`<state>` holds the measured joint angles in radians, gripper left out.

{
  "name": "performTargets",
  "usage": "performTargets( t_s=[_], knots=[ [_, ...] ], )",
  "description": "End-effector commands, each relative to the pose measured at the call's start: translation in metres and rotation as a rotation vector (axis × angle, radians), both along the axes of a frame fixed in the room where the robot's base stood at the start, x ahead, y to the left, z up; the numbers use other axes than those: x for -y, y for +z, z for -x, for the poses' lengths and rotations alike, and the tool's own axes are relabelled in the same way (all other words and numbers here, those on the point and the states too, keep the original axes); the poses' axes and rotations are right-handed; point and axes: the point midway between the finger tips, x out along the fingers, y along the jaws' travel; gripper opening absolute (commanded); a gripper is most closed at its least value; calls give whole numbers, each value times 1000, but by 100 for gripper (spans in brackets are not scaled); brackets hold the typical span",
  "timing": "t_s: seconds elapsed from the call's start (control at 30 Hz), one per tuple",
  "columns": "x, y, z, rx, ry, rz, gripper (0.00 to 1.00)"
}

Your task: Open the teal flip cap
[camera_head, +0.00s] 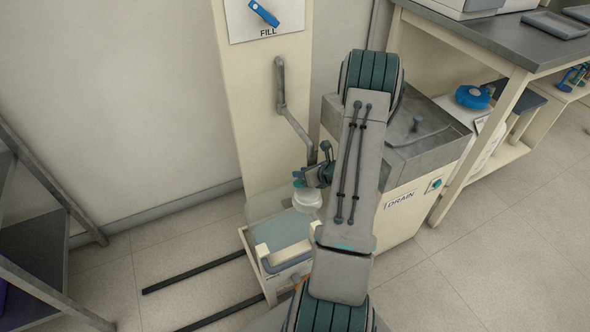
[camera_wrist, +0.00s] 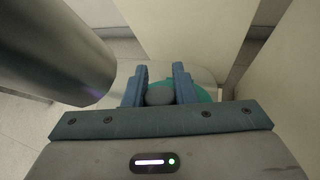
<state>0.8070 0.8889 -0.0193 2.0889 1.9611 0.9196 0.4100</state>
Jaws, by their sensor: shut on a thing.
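The teal flip cap (camera_head: 299,184) shows as a small teal patch on top of a white container (camera_head: 307,200) below the bent grey pipe. My gripper (camera_head: 318,176) is at the cap, just beside the pipe's lower end, and my arm hides part of this spot. In the wrist view my two blue fingers (camera_wrist: 160,88) are closed around a rounded grey part (camera_wrist: 160,95) of the cap. The cap's teal disc (camera_wrist: 204,95) shows behind and right of the fingers. Whether the lid is raised at all cannot be told.
The grey pipe (camera_head: 295,125) comes down close to my gripper, and a thick grey tube (camera_wrist: 60,50) fills the wrist view's upper left. The container stands on a pale platform (camera_head: 280,232). The DRAIN cabinet (camera_head: 410,205) is at right, a dark rack (camera_head: 40,240) at left.

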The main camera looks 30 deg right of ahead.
Motion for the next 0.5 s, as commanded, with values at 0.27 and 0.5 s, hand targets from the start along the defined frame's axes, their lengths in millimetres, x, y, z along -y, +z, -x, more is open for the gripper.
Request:
performTargets(
  t_s=[0.27,0.5],
  knots=[
    [4,2,-2,-59,-7,-9,0],
    [4,1,-2,-64,-7,-10,0]
  ],
)
